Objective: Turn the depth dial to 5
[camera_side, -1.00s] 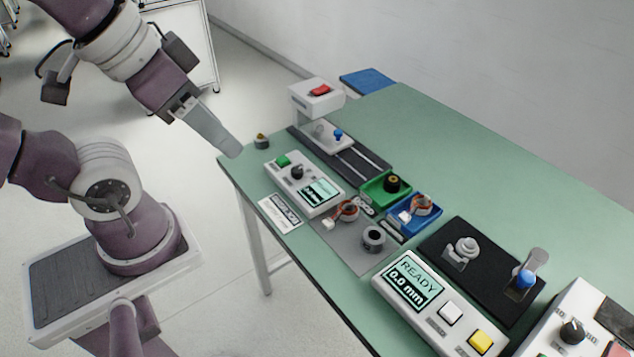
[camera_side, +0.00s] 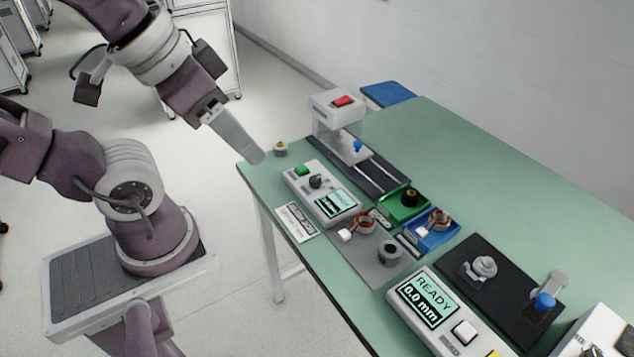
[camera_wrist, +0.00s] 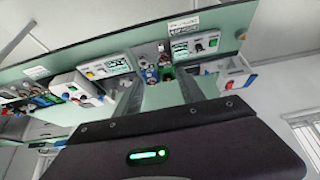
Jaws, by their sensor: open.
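Two dials show, and their labels are too small to read, so I cannot tell which is the depth dial. One black dial (camera_side: 316,181) sits on a light control box (camera_side: 296,186) between a green button (camera_side: 301,170) and a small lit screen (camera_side: 335,203). The other dial (camera_side: 589,351) is cut off on a box at the bottom right. My gripper (camera_side: 256,158) is open and empty near the table's left corner, apart from both dials. In the wrist view its two fingers (camera_wrist: 165,95) are spread, with the first box (camera_wrist: 180,48) beyond them.
A readout box (camera_side: 403,313) shows READY 0.0 mm. A press with a red button (camera_side: 343,101) stands behind the first box. Green (camera_side: 394,214) and blue (camera_side: 422,243) bins, a grey mat (camera_side: 366,262) and a black fixture plate (camera_side: 493,307) lie between. The back table area is clear.

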